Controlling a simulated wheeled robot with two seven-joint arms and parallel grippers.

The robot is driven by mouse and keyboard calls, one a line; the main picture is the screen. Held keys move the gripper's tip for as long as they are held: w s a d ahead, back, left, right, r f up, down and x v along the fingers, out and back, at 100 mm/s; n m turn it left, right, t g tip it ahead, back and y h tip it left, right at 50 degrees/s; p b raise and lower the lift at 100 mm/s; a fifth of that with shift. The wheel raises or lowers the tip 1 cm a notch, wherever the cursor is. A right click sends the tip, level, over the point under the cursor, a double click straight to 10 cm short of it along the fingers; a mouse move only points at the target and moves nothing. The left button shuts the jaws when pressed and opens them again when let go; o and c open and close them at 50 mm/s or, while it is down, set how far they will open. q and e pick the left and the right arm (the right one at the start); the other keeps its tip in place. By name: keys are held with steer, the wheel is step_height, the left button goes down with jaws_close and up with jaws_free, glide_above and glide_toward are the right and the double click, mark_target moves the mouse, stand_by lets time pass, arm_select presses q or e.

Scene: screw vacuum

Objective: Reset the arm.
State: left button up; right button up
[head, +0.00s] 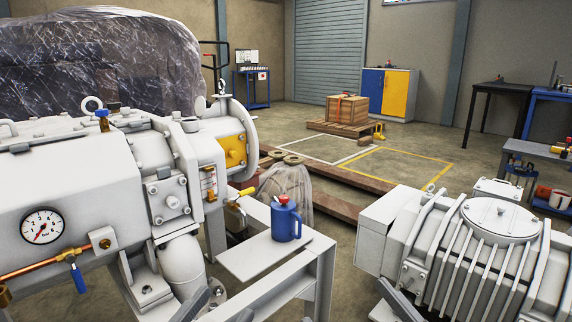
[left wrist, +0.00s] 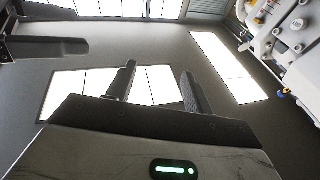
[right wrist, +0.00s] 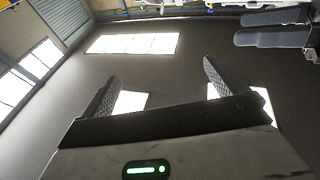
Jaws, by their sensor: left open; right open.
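My left gripper (left wrist: 158,80) shows in the left wrist view with its two dark fingers apart and nothing between them. My right gripper (right wrist: 162,80) shows in the right wrist view, its fingers spread wider, also empty. In the head view only dark tips show at the bottom edge, the left gripper's (head: 195,303) in front of the large white vacuum pump and the right gripper's (head: 398,300) at the edge of the ribbed machine. Both wrist views look past the fingers toward a grey surface with bright window panels.
The white vacuum pump (head: 75,185) with a gauge fills the left. A blue jug (head: 286,219) stands on a grey stand (head: 262,262) between it and a ribbed white machine (head: 485,245) at right. Open floor, a crate (head: 347,108) on a pallet and benches lie behind.

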arm_select(q)
steer(key=s+a+f+n+g+y+p, duration=0.1)
steer(key=s+a+n+g+y+p, duration=0.3)
steer(key=p, duration=1.9)
steer(key=s+a+g+y, duration=0.1)
steer(key=s+g+y, duration=0.1)
steer(key=s+g, duration=0.1)
steer(key=shift+g+y, duration=0.4)
arm_select(e)
steer(key=s+d+f+m+g+h, duration=0.1)
steer(key=s+d+m+g+h, duration=0.3)
steer(key=s+d+g+h, duration=0.1)
steer(key=s+g+h, duration=0.1)
steer(key=s+g, duration=0.1)
steer(key=shift+g+h, duration=0.4)
